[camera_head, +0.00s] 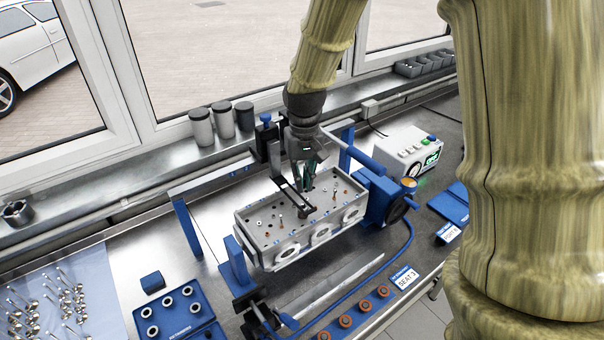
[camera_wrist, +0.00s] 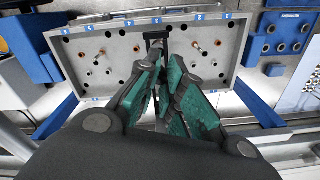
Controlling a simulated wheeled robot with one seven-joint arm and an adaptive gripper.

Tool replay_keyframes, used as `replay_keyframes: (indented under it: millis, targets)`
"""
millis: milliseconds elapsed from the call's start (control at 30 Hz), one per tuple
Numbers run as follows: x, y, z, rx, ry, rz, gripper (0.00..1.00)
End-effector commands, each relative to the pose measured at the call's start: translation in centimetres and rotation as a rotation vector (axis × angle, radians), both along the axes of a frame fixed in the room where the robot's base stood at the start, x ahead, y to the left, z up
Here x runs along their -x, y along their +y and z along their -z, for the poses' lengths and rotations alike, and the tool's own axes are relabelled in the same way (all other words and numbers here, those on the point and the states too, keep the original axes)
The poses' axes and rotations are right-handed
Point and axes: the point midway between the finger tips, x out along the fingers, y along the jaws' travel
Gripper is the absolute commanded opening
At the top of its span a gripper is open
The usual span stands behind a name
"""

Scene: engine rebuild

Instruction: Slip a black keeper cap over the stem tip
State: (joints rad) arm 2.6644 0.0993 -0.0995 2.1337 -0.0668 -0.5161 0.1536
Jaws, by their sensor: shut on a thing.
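The grey cylinder head (camera_head: 285,257) lies in a blue-ended fixture on the bench. It also fills the top of the wrist view (camera_wrist: 70,76). Thin valve stems stand up from its holes, one left of my gripper (camera_head: 280,219) and one to the right (camera_head: 336,188). A black forked arm (camera_head: 292,194) reaches over the deck; its end shows past my fingers (camera_wrist: 155,36). My gripper (camera_head: 309,184) is over the middle of the deck, fingertips low and close together (camera_wrist: 163,66). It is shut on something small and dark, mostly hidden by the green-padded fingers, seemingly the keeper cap.
A blue ring tray (camera_head: 196,323) and loose valves (camera_head: 62,295) lie front left. Orange-brown rings (camera_head: 364,305) sit in front. Grey canisters (camera_head: 201,128) line the sill.

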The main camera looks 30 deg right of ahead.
Motion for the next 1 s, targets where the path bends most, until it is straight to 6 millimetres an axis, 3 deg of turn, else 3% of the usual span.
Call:
replay_keyframes:
  millis: [500,1000]
  targets:
    - [0.1,-0.2,4.6,0.000,0.000,0.003,0.00]
    - [0.1,-0.2,4.8,0.000,0.000,0.003,0.00]
